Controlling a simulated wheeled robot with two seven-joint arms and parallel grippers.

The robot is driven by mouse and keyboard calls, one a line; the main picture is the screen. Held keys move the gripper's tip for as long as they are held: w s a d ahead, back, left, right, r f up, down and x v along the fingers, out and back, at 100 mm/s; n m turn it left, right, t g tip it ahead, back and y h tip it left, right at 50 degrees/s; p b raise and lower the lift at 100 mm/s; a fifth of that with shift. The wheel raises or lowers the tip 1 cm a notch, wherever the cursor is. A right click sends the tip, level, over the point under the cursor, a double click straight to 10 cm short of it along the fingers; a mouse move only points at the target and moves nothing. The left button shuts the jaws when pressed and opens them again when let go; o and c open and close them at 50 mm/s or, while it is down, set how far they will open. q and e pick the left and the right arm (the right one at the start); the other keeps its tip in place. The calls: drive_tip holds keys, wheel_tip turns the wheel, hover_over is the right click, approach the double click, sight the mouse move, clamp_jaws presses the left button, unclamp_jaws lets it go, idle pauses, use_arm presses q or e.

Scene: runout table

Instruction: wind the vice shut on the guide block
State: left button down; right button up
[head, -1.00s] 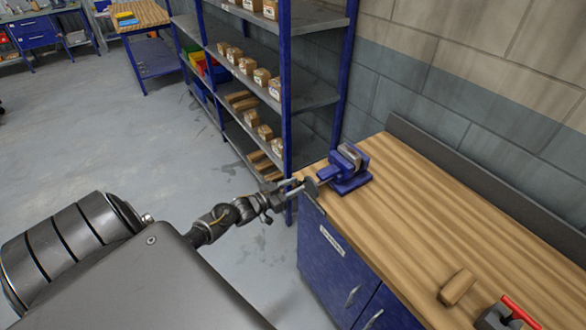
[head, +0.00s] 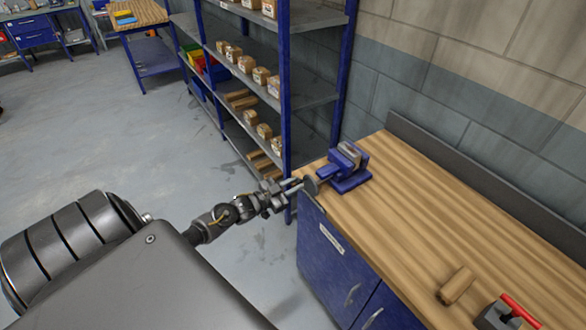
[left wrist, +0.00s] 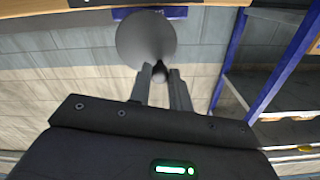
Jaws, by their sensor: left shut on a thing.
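The blue vice (head: 350,178) stands on the left end of the wooden bench. A grey piece (head: 350,153) shows at its jaws; I cannot tell for sure that it is the guide block or how tightly it sits. A round grey disc (head: 311,185) is at the vice's near left end, and it fills the upper middle of the left wrist view (left wrist: 133,38). My left gripper (head: 297,187) reaches in from the left. In the left wrist view its fingers (left wrist: 160,75) are shut on a small dark knob (left wrist: 159,71) in front of the disc. My right gripper is out of view.
A wooden block (head: 457,286) and a grey device with a red handle (head: 515,308) are at the near right of the bench (head: 400,215). Blue shelving (head: 287,100) stands close behind my left gripper. The bench middle is clear.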

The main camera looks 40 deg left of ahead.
use_arm(q)
drive_tip(key=shift+s+d+r+m, duration=0.1)
drive_tip(key=shift+d+m, duration=0.1)
drive_tip(key=shift+m, duration=0.65)
drive_tip(key=shift+s+d+r+m, duration=0.1)
drive_tip(key=shift+d+m, duration=0.05)
drive_tip(key=shift+m, duration=0.7)
drive_tip(key=shift+d+m+b, duration=0.1)
drive_tip(key=shift+m+b, duration=0.2)
drive_tip(key=shift+m, duration=0.1)
drive_tip(key=c, duration=1.4)
unclamp_jaws()
drive_tip(key=shift+d+m, duration=0.1)
drive_tip(key=shift+m, duration=0.2)
drive_tip(key=p+v, duration=0.2)
drive_tip(key=v, duration=0.5)
